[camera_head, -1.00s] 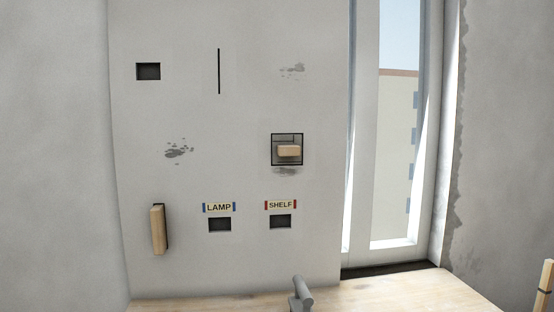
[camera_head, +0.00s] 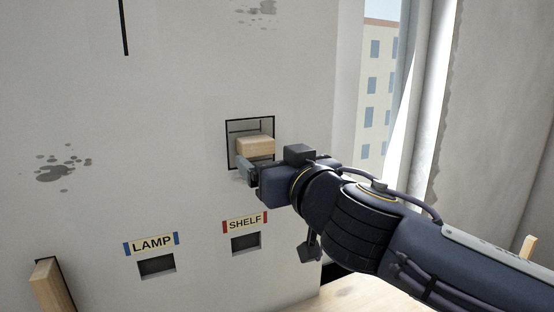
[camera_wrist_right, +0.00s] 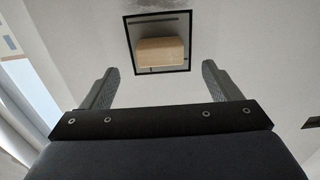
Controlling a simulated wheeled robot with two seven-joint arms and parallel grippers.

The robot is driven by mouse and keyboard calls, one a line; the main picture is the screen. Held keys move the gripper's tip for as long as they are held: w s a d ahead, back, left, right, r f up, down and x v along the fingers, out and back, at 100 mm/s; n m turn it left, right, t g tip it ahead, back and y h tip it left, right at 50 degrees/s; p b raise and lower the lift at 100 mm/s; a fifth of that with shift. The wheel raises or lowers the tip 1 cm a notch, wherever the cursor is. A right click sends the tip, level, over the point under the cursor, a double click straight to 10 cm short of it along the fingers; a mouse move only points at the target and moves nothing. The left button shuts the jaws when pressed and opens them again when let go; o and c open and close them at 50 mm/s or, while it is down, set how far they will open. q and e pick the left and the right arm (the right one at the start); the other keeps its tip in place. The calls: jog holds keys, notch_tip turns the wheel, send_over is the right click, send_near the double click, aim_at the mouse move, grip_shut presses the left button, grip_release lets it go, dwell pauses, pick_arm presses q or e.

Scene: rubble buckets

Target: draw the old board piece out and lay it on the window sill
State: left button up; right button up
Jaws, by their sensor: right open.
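The board piece, a pale wooden block (camera_head: 256,147), sticks out of a dark-edged square opening (camera_head: 229,133) in the wall panel. In the right wrist view the block (camera_wrist_right: 160,51) sits in the opening, ahead of the fingers. My right gripper (camera_head: 247,172) comes in from the right and is just in front of and below the block. In the wrist view its two fingers (camera_wrist_right: 160,82) are spread wide, with nothing between them. The window sill (camera_head: 345,294) shows only in part at the lower right, behind my arm. My left gripper is not in view.
Below are two dark slots, one under the LAMP label (camera_head: 152,244) and one under the SHELF label (camera_head: 245,223). Another wooden piece (camera_head: 50,286) sticks out of the wall at the lower left. The window (camera_head: 378,90) is at the right.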

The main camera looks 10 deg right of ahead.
aim_at(260, 150)
jog(key=shift+w+a+r, duration=0.1)
jog(key=shift+w, duration=0.35)
jog(key=shift+w+a+p, duration=0.2)
jog(key=shift+w+p, duration=0.1)
jog(key=shift+w, duration=0.75)
jog(key=shift+w+a+p, duration=0.2)
jog(key=shift+w+p, duration=0.1)
jog(key=shift+w, duration=0.7)
jog(key=shift+w+a+p, duration=0.2)
jog(key=shift+w+p, duration=0.1)
jog(key=shift+w, duration=0.75)
jog(key=c, duration=1.2)
jog(key=shift+o, duration=0.2)
jog(key=shift+s+d+f+b, duration=0.1)
jog(key=shift+s+b, duration=0.15)
jog(key=shift+s, duration=0.3)
jog(key=shift+s+d+f+b, duration=0.1)
jog(key=shift+s+b, duration=0.15)
jog(key=shift+s, duration=0.25)
jog(key=shift+s, duration=0.1)
jog(key=shift+s+d, duration=0.1)
jog(key=shift+s, duration=0.25)
jog(key=shift+s+b, duration=0.15)
jog(key=shift+b, duration=0.15)
jog(key=shift+s+d, duration=0.15)
jog(key=shift+s, duration=0.4)
